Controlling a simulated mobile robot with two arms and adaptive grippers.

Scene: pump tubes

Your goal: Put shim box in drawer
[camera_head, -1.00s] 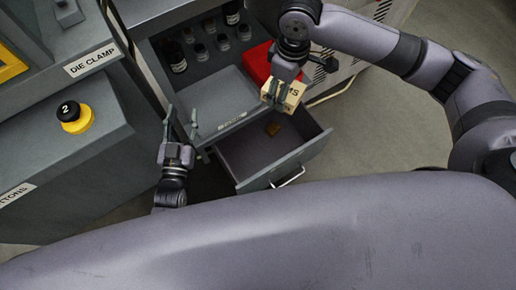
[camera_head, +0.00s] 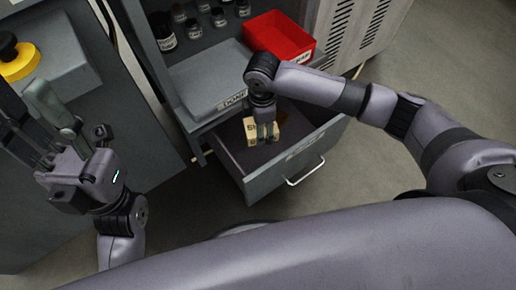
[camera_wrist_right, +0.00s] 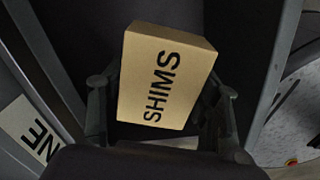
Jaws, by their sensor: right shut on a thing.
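The shim box (camera_head: 252,131) is a small tan block lettered SHIMS. My right gripper (camera_head: 264,134) is shut on it, over or inside the open drawer (camera_head: 305,150). In the right wrist view the box (camera_wrist_right: 166,80) sits between the two fingers, its lettered face toward the camera and dark drawer space around it. I cannot tell whether the box touches the drawer floor. The drawer is grey with a silver handle and is pulled out below the cabinet shelf. My left gripper (camera_head: 45,125) is open and empty at the left, apart from the drawer.
A red bin (camera_head: 280,36) and several dark bottles (camera_head: 163,31) stand on the cabinet shelf above the drawer. A yellow and black button (camera_head: 17,58) sits on the grey machine at the left. Open floor lies right of the drawer.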

